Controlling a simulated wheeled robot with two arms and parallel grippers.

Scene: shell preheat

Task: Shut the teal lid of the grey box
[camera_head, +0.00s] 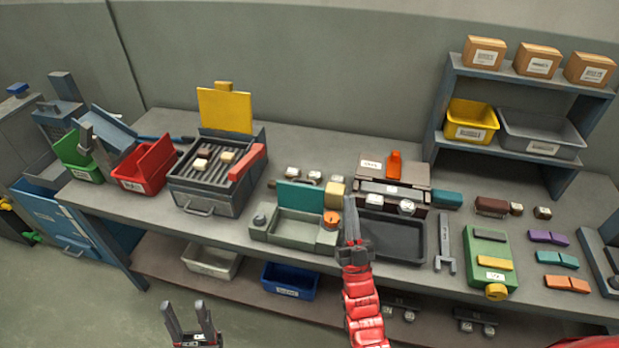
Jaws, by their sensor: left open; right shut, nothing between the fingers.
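The grey box (272,238) sits near the front edge of the bench, left of centre. Its teal lid (300,195) stands raised at the back, so the box is open. An orange knob (331,217) is at its right end and a dark grey knob (259,221) at its left end. My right gripper (349,202) is shut and empty, just right of the box, its fingers pointing toward the back. Whether it touches the box I cannot tell. My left gripper (184,304) is open and empty, low in front of the bench.
A dark tray (413,258) lies right of my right gripper. A grill-like unit (205,195) with a raised yellow lid (225,110) stands left of the box.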

